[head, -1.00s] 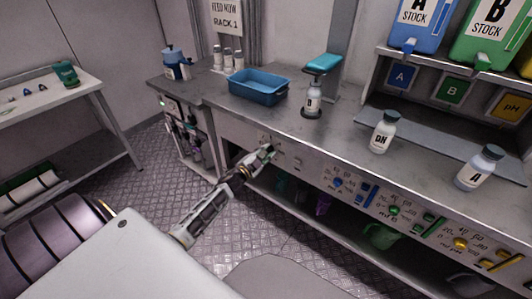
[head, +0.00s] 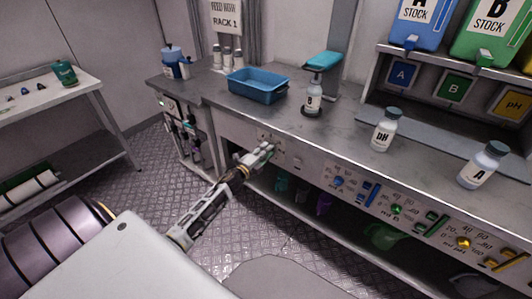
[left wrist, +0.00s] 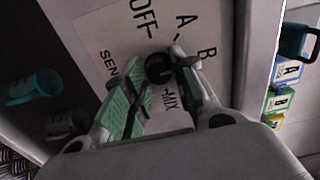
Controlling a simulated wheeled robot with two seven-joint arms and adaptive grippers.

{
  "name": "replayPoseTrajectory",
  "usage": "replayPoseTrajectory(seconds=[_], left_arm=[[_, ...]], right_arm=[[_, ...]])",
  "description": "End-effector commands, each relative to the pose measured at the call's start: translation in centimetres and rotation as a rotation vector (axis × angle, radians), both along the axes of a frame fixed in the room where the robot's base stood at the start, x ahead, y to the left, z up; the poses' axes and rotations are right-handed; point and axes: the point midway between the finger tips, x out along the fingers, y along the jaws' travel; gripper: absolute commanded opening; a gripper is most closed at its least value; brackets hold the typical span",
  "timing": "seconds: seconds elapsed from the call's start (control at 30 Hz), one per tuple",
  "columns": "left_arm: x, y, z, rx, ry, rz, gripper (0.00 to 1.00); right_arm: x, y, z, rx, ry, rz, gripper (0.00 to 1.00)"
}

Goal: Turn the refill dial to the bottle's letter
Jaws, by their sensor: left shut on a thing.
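The refill dial (left wrist: 158,68) is a small black knob on a white label plate (left wrist: 110,35) in the left wrist view. The plate reads OFF, A, B, MIX and a partly covered word starting SEN. My left gripper (head: 267,149) is at the front panel of the bench, its two green-padded fingers shut on the dial from either side. Which mark the dial points to I cannot tell. In the head view the fingers hide the dial. A white bottle marked B (head: 313,101) stands upright under the teal-topped dispenser (head: 322,61). My right gripper is not in view.
On the bench stand a blue tray (head: 256,92), a bottle marked pH (head: 384,133) and a bottle marked A (head: 480,168). Stock tanks A (head: 415,35) and B (head: 487,43) are above right. A low shelf under the bench holds coloured jugs (head: 384,236).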

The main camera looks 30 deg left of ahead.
Motion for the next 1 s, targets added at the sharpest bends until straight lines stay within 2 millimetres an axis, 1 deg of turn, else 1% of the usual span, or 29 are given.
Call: replayPoseTrajectory(seconds=[0.47, 0.5, 0.63, 0.67, 1.0], left_arm=[[-0.05, -0.11, -0.16, 0.019, 0.0, -0.001, 0.03], [-0.05, -0.12, -0.16, 0.019, 0.0, -0.001, 0.3], [-0.05, -0.09, -0.13, 0.019, 0.0, -0.001, 0.46], [-0.04, -0.09, -0.12, 0.019, 0.0, -0.001, 0.49], [-0.05, -0.03, -0.05, 0.019, 0.0, 0.0, 0.49]], right_arm=[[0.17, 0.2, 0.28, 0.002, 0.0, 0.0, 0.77], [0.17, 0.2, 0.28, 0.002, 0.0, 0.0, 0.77], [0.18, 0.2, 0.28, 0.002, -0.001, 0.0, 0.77], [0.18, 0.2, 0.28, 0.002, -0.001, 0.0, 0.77], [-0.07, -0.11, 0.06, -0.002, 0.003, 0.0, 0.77]])
